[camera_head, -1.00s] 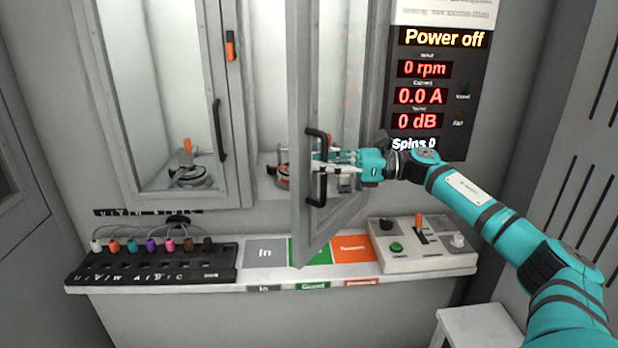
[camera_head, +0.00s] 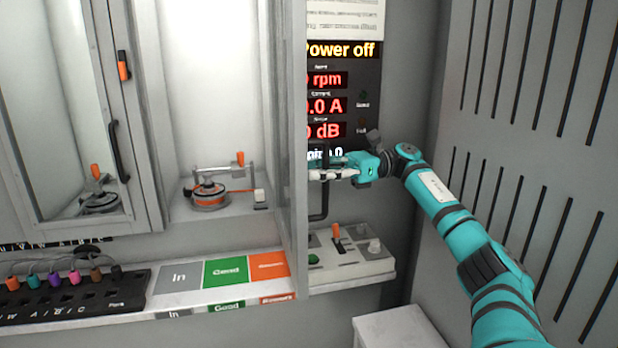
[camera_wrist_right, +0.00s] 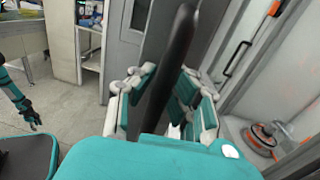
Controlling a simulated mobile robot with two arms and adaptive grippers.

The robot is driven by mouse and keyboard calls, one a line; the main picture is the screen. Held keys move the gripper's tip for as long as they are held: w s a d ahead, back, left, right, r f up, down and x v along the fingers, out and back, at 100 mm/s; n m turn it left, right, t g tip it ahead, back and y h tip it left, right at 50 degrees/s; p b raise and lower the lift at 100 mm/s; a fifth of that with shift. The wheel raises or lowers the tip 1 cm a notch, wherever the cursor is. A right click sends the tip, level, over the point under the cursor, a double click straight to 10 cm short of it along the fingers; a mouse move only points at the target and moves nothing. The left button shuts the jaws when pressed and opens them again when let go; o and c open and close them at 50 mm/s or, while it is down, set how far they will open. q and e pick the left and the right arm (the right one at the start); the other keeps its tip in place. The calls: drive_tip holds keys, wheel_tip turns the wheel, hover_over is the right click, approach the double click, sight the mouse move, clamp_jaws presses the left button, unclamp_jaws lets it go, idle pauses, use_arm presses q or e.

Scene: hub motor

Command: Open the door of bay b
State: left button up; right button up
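The bay b door (camera_head: 293,120) is the right-hand of two glazed doors. It stands swung wide open and shows nearly edge-on in the head view, with bay b (camera_head: 200,90) open beside it. My right gripper (camera_head: 318,175) is at its black handle (camera_head: 322,205), on the door's right side. In the right wrist view the handle (camera_wrist_right: 170,60) runs between the fingers of the right gripper (camera_wrist_right: 163,100), which are closed around it. A teal arm part with a dark hand, likely my left gripper (camera_wrist_right: 28,112), hangs at the left edge there, too small to read.
A hub motor on a fixture (camera_head: 208,193) sits inside bay b. The left bay door (camera_head: 70,110) is shut. Below are a shelf with In, Good and Rework-like coloured fields (camera_head: 180,277), a connector block (camera_head: 75,300) and a control box (camera_head: 350,255). A slotted wall (camera_head: 540,130) stands at right.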

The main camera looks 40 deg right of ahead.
drive_tip(key=o, duration=0.4)
drive_tip(key=shift+w+a, duration=0.35)
drive_tip(key=shift+a, duration=0.25)
drive_tip(key=shift+s+d, duration=0.15)
drive_tip(key=shift+d, duration=0.1)
wheel_tip(320, 180, up, 10)
drive_tip(key=shift+a+f, duration=0.1)
